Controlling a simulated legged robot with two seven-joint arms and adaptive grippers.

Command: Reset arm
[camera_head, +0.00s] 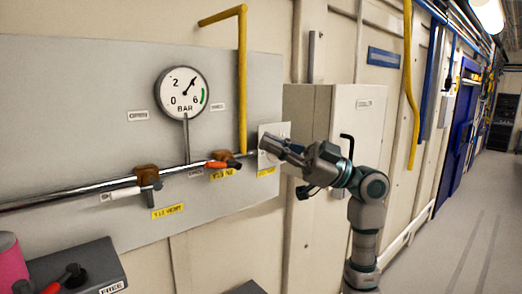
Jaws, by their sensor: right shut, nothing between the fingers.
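My right gripper (269,144) reaches in from the right with my grey and teal arm. Its fingers are shut and empty. They are in front of a small pale plate (273,130) at the right end of the pipe; I cannot tell whether they touch it. My left gripper is not in view. An orange-handled valve (217,164) sits on the pipe left of my gripper, apart from it. A white-handled valve (128,191) sits further left.
A round pressure gauge (182,92) stands above the pipe on a grey panel (75,105). A beige cabinet (308,115) with a black handle is behind my right arm. A dark box (75,270) with a red-tipped lever is at lower left. The corridor floor (480,230) at right is clear.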

